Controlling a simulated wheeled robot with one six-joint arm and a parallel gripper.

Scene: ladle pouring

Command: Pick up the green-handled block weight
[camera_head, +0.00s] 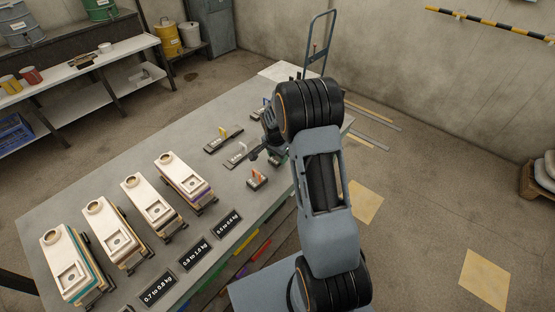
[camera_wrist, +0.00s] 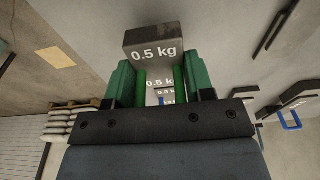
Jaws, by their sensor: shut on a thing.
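The green-handled block weight (camera_wrist: 153,46) is a grey block marked "0.5 kg" in the wrist view. Its green handle (camera_wrist: 179,79) sits between the jaws of my gripper (camera_wrist: 160,88), which is shut on it. The block lies just beyond the fingertips. In the head view my gripper (camera_head: 266,143) is over the right part of the grey table, and my arm partly covers it. Only a small bit of the weight shows there, so I cannot tell whether it touches the table.
A red-handled weight (camera_head: 257,179), a yellow-handled weight (camera_head: 223,139) and a pale-handled weight (camera_head: 238,156) stand close by on the table (camera_head: 150,236). Several cream moulds stand left, with black label plates (camera_head: 194,254) along the front edge. A blue-handled thing (camera_wrist: 291,120) shows in the wrist view.

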